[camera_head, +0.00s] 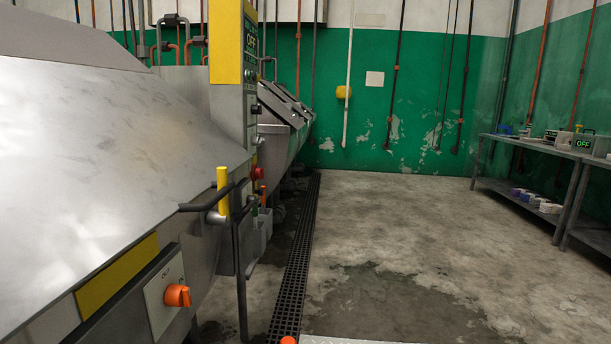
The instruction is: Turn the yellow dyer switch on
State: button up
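The yellow dyer (95,125) is a large grey metal machine with a slanted lid on the left, marked by a yellow strip (115,275) and a yellow column (226,45). Its switch (178,296) is an orange knob on a pale plate low on the front, at lower left. Small lettering shows above the knob, too small to read surely. A display (251,42) on the column reads OFF in green. My gripper's fingers do not show. An orange bit and a pale flat edge at the bottom of the picture are cut off, and I cannot tell what they are.
A dark bar handle (215,197) with a yellow post (222,190) juts from the machine's front. A floor drain grate (297,255) runs beside it. Another machine (287,115) stands behind. A metal table (535,145) is at right. The wet concrete floor between is clear.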

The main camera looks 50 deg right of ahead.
aim_at(257, 173)
jog(key=z, duration=1.15)
